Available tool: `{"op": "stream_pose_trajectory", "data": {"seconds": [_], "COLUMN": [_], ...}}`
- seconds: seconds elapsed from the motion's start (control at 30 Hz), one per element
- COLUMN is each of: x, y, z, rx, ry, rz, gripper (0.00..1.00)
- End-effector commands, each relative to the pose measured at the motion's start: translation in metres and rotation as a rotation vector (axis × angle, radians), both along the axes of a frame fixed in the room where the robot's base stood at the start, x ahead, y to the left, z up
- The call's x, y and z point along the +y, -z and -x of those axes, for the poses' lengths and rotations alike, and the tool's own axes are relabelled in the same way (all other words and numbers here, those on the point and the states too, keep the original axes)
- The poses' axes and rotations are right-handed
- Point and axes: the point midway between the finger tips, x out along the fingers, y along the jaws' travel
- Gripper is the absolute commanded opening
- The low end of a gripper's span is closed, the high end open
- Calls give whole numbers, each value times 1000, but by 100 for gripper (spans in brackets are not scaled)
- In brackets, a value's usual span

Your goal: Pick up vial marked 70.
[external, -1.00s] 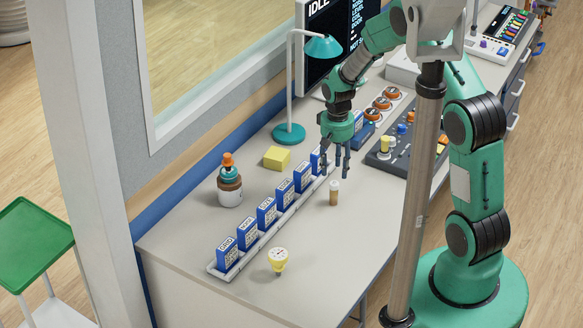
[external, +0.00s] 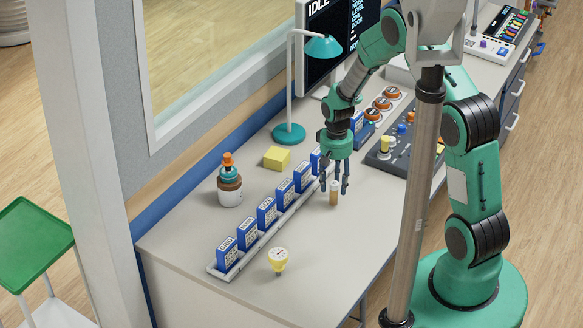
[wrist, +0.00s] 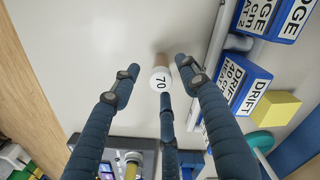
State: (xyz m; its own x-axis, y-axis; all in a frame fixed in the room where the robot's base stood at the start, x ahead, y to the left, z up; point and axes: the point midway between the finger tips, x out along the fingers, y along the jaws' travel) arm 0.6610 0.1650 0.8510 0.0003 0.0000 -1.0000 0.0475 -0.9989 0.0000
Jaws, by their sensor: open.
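The vial marked 70 (wrist: 160,80) stands upright on the counter, with a white cap bearing the number and a brown body. In the external view the vial (external: 334,196) is beneath my gripper. My gripper (external: 335,187) points down with its fingers spread around the top of the vial. In the wrist view my gripper (wrist: 160,82) is open, with one finger on the left, one on the right and one below the cap. I cannot tell whether any finger touches the vial.
A white rack (external: 232,273) of blue labelled boxes runs along the left of the vial. A yellow block (external: 277,158), a teal lamp (external: 289,134) and a control panel (external: 385,160) are farther back. Counter right of the vial is clear.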

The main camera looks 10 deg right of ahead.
Motion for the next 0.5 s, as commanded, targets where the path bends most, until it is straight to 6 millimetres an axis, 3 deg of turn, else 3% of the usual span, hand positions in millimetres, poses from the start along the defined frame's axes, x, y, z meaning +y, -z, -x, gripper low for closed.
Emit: {"op": "stream_pose_trajectory", "data": {"seconds": [0.3, 0.5], "x": [1, 1], "y": [38, 46], "z": [2, 1], "rx": [2, 0], "ry": [0, 0], "rz": [0, 0], "gripper": [44, 44]}}
